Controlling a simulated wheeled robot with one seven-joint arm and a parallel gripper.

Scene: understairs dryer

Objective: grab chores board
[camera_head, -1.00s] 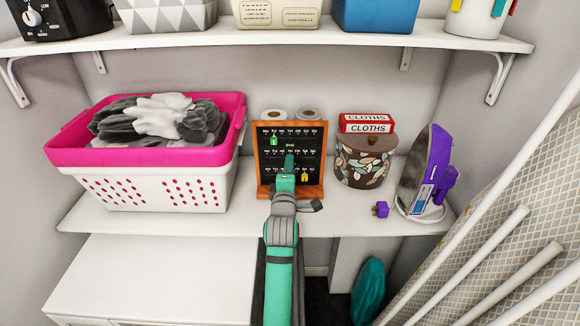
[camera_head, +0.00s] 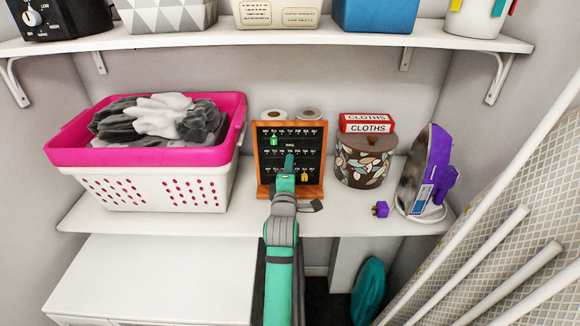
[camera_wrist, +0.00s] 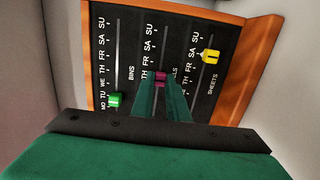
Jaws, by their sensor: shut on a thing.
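The chores board (camera_head: 264,160) is a black panel in an orange-brown wooden frame, standing upright on the lower shelf in the head view. It carries rows of day names and small green and yellow sliders. In the wrist view the board (camera_wrist: 128,50) appears turned on its side, with a green slider, a yellow slider and a magenta slider. My green gripper (camera_wrist: 161,82) is in front of the board's middle, shut on the magenta slider (camera_wrist: 161,74). In the head view my gripper (camera_head: 289,158) covers part of the board, and the magenta slider is hidden there.
A pink and white laundry basket (camera_head: 150,190) stands left of the board. A leaf-patterned pot (camera_head: 364,165), a purple iron (camera_head: 430,170) and a purple plug (camera_head: 380,209) are to the right. Two paper rolls stand behind. An upper shelf (camera_head: 290,38) hangs above.

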